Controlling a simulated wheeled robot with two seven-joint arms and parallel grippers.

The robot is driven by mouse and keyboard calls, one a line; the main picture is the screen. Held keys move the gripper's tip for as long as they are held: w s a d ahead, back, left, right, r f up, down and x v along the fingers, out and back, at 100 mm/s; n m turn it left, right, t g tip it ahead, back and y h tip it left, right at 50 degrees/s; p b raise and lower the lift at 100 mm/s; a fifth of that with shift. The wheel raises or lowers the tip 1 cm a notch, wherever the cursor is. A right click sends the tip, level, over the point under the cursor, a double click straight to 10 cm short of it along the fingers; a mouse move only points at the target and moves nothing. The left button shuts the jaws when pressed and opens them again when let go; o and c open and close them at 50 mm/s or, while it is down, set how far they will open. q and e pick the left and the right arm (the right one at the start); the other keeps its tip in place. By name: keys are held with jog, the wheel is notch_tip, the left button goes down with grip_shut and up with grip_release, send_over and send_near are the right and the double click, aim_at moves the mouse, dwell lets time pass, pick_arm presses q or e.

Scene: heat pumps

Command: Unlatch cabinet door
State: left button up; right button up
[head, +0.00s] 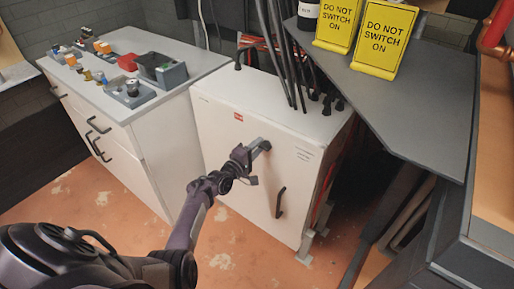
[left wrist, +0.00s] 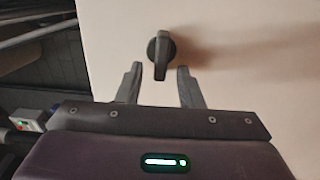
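The white cabinet (head: 250,165) stands on the floor with its door closed, a dark bar handle (head: 280,202) on it. A dark rotary latch knob (left wrist: 160,50) shows on the door in the left wrist view, its grip pointing down in the picture. My left gripper (head: 260,148) is at the upper part of the door and hides much of the knob in the head view. In the left wrist view its fingers (left wrist: 160,70) are apart, one on each side of the knob's lower end; I cannot tell whether they touch it. My right gripper is not in view.
A white drawer unit (head: 150,150) with switches and boxes on top stands to the left. Black cables (head: 280,50) run down onto the cabinet top. A grey worktop (head: 400,110) with yellow "DO NOT SWITCH ON" signs (head: 385,38) is at right. The floor before the door is clear.

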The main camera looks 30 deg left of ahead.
pick_arm(q)
jog(key=s+a, duration=0.1)
jog(key=s, duration=0.6)
jog(key=shift+s+p, duration=0.25)
jog(key=shift+p, duration=0.2)
jog(key=s+d+f+m+g, duration=0.35)
jog(key=s+f, duration=0.25)
jog(key=f, duration=0.4)
jog(key=s+d+f+m+g, duration=0.35)
jog(key=s+f, duration=0.35)
jog(key=f, duration=0.3)
jog(key=s+d+f+m+g, duration=0.2)
jog(key=s+d+f+m, duration=0.15)
jog(key=s+f, duration=0.45)
jog(key=s+f+m+g+y, duration=0.1)
jog(key=s+f+m+g, duration=0.1)
jog(key=s, duration=0.7)
jog(key=s+d+f+m+g, duration=0.1)
jog(key=s+f+m+g, duration=0.2)
jog(key=s+f, duration=0.4)
jog(key=s+d+f+m+g+y, duration=0.1)
jog(key=s+f+m+g, duration=0.1)
jog(key=s, duration=1)
notch_tip(320, 180, down, 3)
jog(key=shift+r+m+g+y, duration=0.1)
jog(key=shift+m+g+y, duration=0.25)
jog(key=shift+m, duration=0.5)
